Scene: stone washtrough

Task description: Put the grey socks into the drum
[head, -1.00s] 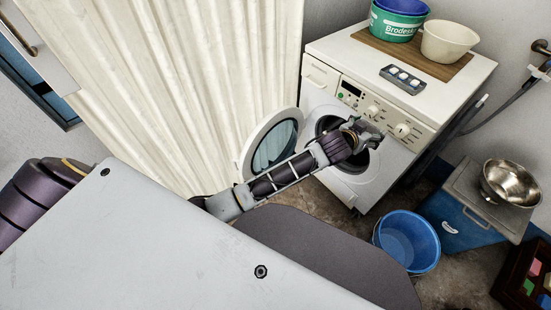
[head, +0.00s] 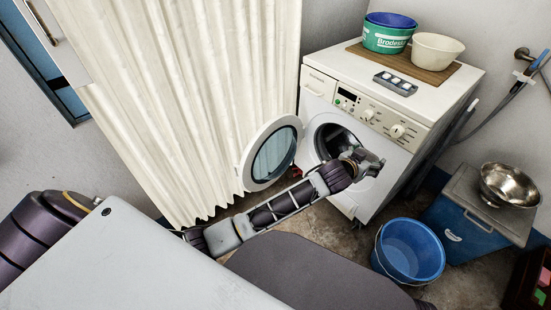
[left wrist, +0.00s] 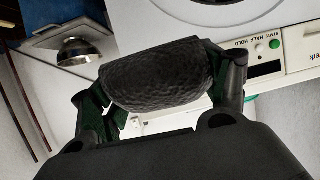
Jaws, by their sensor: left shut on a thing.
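The grey socks (left wrist: 155,80) are a dark, rolled bundle held between both fingers of my left gripper (left wrist: 165,90) in the left wrist view. In the head view my left gripper (head: 370,161) is in front of the washing machine's face, at the lower right of the round opening. It covers part of the drum (head: 338,142), whose dark inside shows above and left of the gripper. I cannot make out the socks in the head view. The round door (head: 273,154) stands open to the left. My right gripper is not in view.
The white washing machine (head: 425,95) carries a green tub (head: 385,38), a cream bowl (head: 437,52) and a grey tray (head: 396,84). A blue bucket (head: 408,250) stands on the floor at right, beside a blue box (head: 470,222) with a steel bowl (head: 510,184). A curtain (head: 190,90) hangs at left.

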